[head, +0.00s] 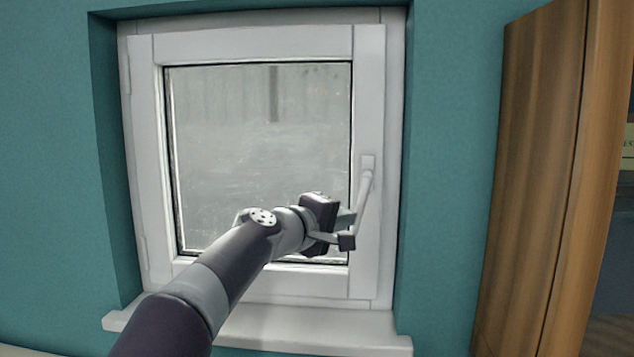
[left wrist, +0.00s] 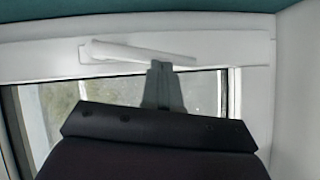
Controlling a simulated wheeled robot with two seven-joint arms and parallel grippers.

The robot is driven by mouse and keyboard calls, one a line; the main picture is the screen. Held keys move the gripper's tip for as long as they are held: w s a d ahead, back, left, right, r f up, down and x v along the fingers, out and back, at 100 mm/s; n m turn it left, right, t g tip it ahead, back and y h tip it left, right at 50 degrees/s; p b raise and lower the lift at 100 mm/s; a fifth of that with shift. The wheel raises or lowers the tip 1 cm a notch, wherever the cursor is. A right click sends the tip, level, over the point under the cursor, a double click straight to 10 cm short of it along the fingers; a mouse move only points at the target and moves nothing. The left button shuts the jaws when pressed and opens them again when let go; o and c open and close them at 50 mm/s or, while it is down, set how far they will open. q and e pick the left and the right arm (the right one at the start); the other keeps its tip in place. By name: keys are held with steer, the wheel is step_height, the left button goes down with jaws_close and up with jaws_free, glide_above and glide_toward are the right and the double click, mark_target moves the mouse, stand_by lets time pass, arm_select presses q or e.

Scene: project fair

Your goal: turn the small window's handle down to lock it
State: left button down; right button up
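The small window (head: 370,75) has a white frame and sits closed-looking in a teal wall. Its white handle (head: 365,190) is on the right side of the sash. The lever points down from its mount, tilted slightly, with its lower end a little to the left. In the left wrist view the handle (left wrist: 130,50) lies across the top. My left gripper (head: 346,216) reaches in from the left beside the lower part of the lever. Its fingers (left wrist: 160,75) look shut together, with the tips at the lever's edge; I cannot tell whether they touch. My right gripper is out of view.
A white sill (head: 270,328) juts out below the window. The teal recess walls stand close around the frame. A brown wooden panel (head: 535,180) stands at the right. The wall between the window and the panel is clear.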

arm_select(q)
steer(key=shift+d+f+b, duration=0.35)
steer(key=shift+d, duration=0.25)
stand_by(0.3)
